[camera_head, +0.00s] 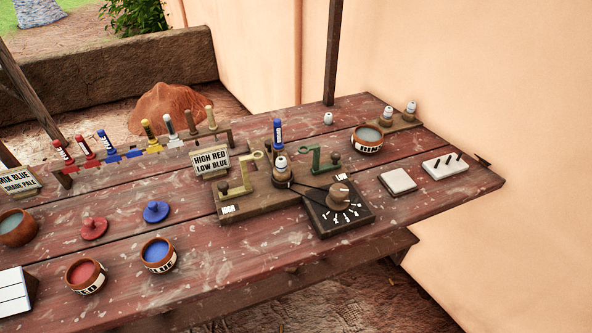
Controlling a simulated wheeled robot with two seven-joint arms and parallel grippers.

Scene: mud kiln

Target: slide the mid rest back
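The green rest (316,158) is at the right, also with a ring. No readable label tells which one is the mid rest. Between them a small pale-topped pot (281,166) stands on a dark round base. Neither of my grippers is in view.
A black dial box (338,215) with a brown knob sits in front of the board. A sign (210,161) stands behind it at left. Bowls of red (86,277) and blue (159,256) paint are at the front left. A white tile (398,181) lies to the right.

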